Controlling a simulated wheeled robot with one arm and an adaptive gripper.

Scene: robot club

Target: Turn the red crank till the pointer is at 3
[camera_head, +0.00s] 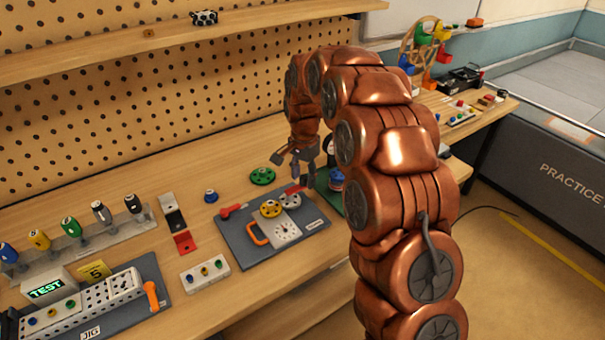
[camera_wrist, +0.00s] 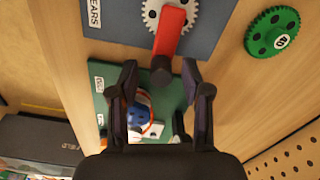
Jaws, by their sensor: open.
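The red crank (camera_wrist: 170,32) sits on a silver gear (camera_wrist: 152,18) on the grey gear board (camera_wrist: 105,22); its dark knob (camera_wrist: 161,70) points towards my gripper. In the head view the red crank (camera_head: 294,190) shows small at the board's back right edge. My gripper (camera_wrist: 160,76) is open, with the knob appearing between its fingertips; I cannot tell whether they touch it. In the head view my gripper (camera_head: 302,178) points down just above the crank. A white dial (camera_head: 285,229) lies at the board's front; its pointer reading is too small to read.
A green gear (camera_head: 262,176) lies behind the board. A green board (camera_wrist: 112,80) with a blue and white round part (camera_wrist: 139,116) lies beside it, under my gripper.

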